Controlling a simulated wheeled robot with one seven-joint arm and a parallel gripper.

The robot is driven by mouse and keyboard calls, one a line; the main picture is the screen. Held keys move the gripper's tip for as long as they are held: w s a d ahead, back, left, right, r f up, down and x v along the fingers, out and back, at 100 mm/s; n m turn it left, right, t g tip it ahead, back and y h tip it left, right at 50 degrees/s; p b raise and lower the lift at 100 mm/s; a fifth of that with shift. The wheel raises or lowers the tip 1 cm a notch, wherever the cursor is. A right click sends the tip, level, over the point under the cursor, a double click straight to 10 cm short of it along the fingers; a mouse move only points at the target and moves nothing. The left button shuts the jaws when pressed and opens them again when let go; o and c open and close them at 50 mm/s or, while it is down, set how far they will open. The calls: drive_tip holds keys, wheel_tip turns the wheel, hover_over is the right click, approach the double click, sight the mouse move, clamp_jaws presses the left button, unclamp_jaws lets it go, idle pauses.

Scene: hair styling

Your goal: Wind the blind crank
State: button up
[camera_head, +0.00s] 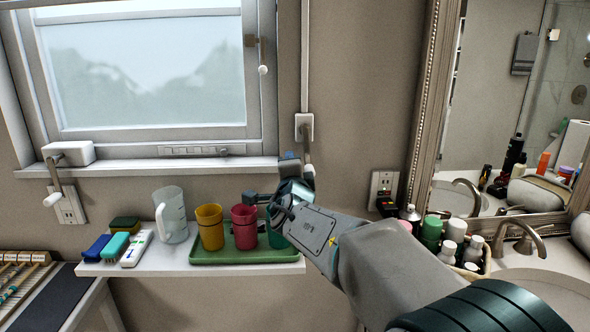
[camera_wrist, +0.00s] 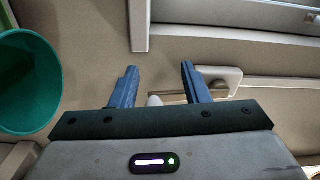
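A crank at the right of the window has a white wall box (camera_head: 304,124), a metal arm hanging down and a pale knob (camera_head: 308,171). My gripper (camera_head: 283,172) is just left of this crank, above the tray. In the wrist view my gripper (camera_wrist: 157,85) is open, its two blue fingers apart. The white box (camera_wrist: 222,80) is beyond the right finger, and the knob (camera_wrist: 153,100) shows between the fingers, partly hidden by the gripper body. I see no contact with it. A second crank box (camera_head: 68,153) with a hanging knob (camera_head: 53,199) is at the left of the sill.
A shelf (camera_head: 150,262) below holds a green tray (camera_head: 215,256) with yellow (camera_head: 209,227), red (camera_head: 244,227) and teal cups; the teal cup (camera_wrist: 28,85) is close in the wrist view. Bottles (camera_head: 431,233) and a sink are right.

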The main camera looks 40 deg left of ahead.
drive_tip(key=shift+w+d, duration=0.1)
drive_tip(key=shift+d, duration=0.1)
drive_tip(key=b+v, duration=0.1)
drive_tip(key=v, duration=1.2)
drive_tip(key=shift+s+b, duration=0.35)
drive_tip(key=shift+s, duration=0.05)
drive_tip(key=shift+d+f, duration=0.1)
drive_tip(key=shift+d, duration=0.05)
